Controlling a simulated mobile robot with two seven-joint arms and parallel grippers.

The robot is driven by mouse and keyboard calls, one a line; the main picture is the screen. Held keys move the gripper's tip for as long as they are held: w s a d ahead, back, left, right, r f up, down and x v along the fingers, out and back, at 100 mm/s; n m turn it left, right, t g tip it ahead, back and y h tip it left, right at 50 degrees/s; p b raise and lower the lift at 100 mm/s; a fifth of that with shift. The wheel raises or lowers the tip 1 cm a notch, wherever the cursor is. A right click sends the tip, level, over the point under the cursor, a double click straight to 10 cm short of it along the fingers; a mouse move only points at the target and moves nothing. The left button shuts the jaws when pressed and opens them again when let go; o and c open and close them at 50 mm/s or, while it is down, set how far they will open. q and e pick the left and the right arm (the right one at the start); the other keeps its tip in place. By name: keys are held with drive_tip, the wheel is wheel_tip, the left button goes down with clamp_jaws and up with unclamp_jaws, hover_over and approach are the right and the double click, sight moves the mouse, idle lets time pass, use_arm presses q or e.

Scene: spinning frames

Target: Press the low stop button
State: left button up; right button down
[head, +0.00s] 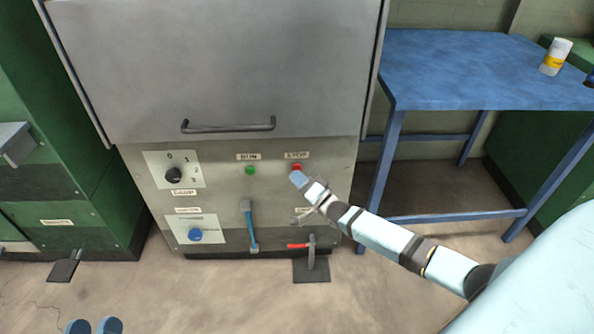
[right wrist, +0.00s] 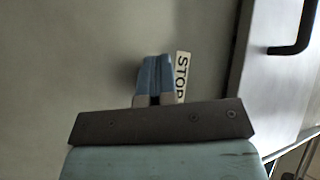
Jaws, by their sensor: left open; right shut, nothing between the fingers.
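The red stop button (head: 296,168) is on the lower front panel of the grey machine, under the STOP label (head: 296,155). My right gripper (head: 298,178) is shut and empty, its tip at the lower edge of the button and partly covering it. I cannot tell whether it touches. In the right wrist view the shut blue fingers (right wrist: 155,75) point at the panel beside the STOP label (right wrist: 182,77), and the button is hidden. My left gripper (head: 94,327) is open, with only its fingertips showing at the bottom left, far from the button.
Left of the stop button are a green button (head: 250,170), a black dial (head: 174,174) and a blue knob (head: 195,235). A blue lever (head: 250,225) and a red-handled valve (head: 300,245) are below. A blue table (head: 470,75) stands right. The door handle (head: 228,126) juts out above.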

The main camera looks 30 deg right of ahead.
drive_tip(key=shift+s+a+p, duration=0.45)
drive_tip(key=shift+s+p, duration=0.05)
drive_tip(key=shift+s, duration=0.25)
drive_tip(key=s+a+p, duration=0.1)
drive_tip(key=s+p, duration=0.1)
drive_tip(key=s+a+p, duration=0.1)
drive_tip(key=s, duration=0.1)
drive_tip(key=shift+s+a, duration=0.1)
drive_tip(key=shift+a, duration=0.2)
drive_tip(key=shift+s, duration=0.1)
idle(0.6)
